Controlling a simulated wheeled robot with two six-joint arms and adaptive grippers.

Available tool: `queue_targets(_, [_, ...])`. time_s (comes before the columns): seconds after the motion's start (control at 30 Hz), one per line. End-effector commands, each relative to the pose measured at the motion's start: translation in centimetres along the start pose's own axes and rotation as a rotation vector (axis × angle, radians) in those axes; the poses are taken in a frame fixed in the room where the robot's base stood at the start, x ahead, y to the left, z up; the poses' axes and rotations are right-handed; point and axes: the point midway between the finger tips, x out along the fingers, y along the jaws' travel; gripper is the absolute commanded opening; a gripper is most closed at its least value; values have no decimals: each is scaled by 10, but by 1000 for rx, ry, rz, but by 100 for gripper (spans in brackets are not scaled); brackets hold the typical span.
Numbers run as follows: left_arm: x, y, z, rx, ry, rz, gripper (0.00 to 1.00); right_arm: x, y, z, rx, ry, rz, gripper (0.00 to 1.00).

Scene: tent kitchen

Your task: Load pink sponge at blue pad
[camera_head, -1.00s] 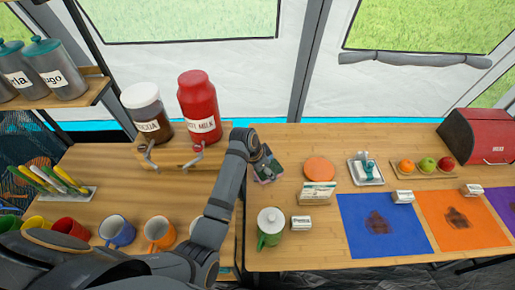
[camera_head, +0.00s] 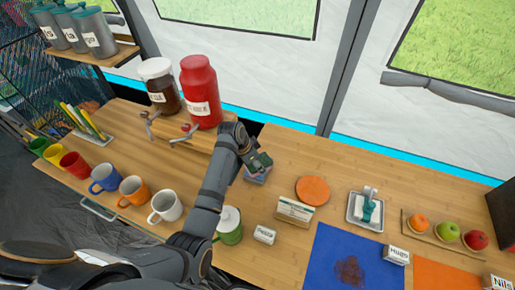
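The blue pad (camera_head: 325,250) lies on the right-hand table at the lower middle, with a dark brown stain on it. A small stack with a pinkish and bluish edge (camera_head: 257,178) sits at the left end of that table; it may hold the pink sponge, but my gripper covers most of it. My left gripper (camera_head: 260,164) points down right above this stack, touching or nearly so. Its fingers are too small and dark to tell whether they are open or shut. My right gripper is out of view.
A fruit tray (camera_head: 443,240) is at right. Cocoa (camera_head: 160,88) and red (camera_head: 199,92) jars stand behind the arm.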

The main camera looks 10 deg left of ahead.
Motion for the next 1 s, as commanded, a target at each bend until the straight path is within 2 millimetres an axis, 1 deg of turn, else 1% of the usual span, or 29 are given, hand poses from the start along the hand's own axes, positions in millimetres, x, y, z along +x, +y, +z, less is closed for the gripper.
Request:
queue_targets(0.03, [-7,-9,-10,22,-1,7,35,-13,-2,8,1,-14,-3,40])
queue_targets(0.1, [-6,-20,-17,52,-1,21,35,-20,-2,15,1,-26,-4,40])
queue_targets(0.17, [-6,-28,-21,73,-2,32,35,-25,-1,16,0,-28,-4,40])
queue_targets(0.3, [-4,-40,-27,103,1,47,35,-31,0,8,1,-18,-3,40])
queue_targets(0.47, [-2,-43,-28,110,4,51,35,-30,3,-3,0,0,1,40])
queue_targets(0.67, [5,-42,-24,111,3,51,35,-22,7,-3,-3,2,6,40])
queue_targets(0.77, [12,-42,-20,114,3,52,35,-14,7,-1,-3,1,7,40])
queue_targets(1.0, [38,-40,-5,124,2,56,35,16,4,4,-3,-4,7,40])
